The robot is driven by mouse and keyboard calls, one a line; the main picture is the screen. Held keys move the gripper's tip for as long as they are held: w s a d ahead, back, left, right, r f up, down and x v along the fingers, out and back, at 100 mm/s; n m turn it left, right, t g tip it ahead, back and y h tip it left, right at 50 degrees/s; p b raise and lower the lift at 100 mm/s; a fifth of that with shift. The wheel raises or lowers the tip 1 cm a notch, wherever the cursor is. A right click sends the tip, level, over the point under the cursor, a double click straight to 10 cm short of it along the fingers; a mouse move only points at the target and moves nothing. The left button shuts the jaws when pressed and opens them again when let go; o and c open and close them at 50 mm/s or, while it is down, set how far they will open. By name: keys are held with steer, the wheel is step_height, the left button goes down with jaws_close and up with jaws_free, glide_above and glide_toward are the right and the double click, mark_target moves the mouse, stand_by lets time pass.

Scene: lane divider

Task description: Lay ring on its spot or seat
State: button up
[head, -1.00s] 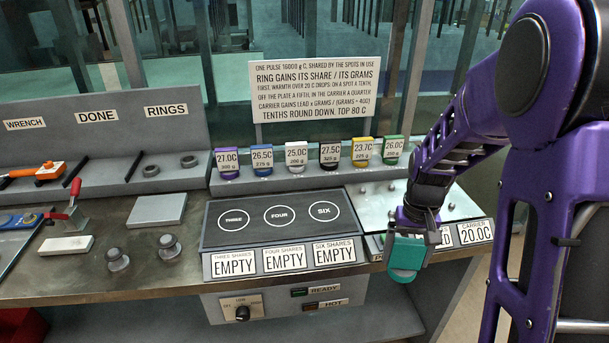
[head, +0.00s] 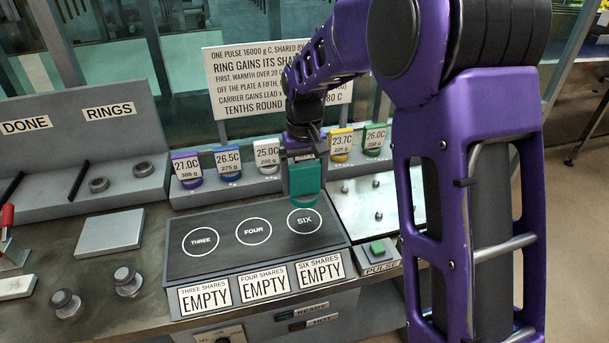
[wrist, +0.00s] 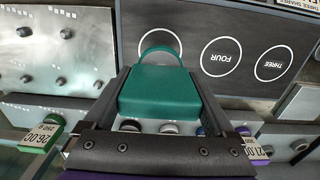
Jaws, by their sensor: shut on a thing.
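My gripper (head: 304,160) is shut on a teal block with a thin loop at its end, the teal ring (head: 304,180). In the head view it hangs at the back of the dark plate (head: 225,228), near the circle SIX (head: 305,222). In the wrist view the teal block (wrist: 158,92) sits between both fingers. Its loop reaches over part of a circle beside FOUR (wrist: 222,60). I cannot tell whether the ring touches the plate. The circles THREE (head: 201,242) and FOUR (head: 253,231) are bare. All three share labels read EMPTY.
Tagged coloured rings stand on a rack behind the plate, including purple (head: 187,170), blue (head: 228,160), yellow (head: 341,146) and green (head: 375,139). My arm hides part of that row. A green PULSE button (head: 378,248) is at right. Two metal knobs (head: 127,281) stand at left.

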mark_target(304, 193)
steer(key=shift+s, duration=0.15)
steer(key=shift+f+b, duration=1.85)
steer(key=shift+f, duration=1.15)
steer(key=shift+f+b, duration=0.3)
steer(key=shift+f, duration=0.15)
steer(key=o, duration=1.5)
step_height(304, 193, up, 18)
steer(key=shift+f+p, duration=0.25)
steer(key=shift+p, duration=0.85)
steer(key=shift+f, duration=0.1)
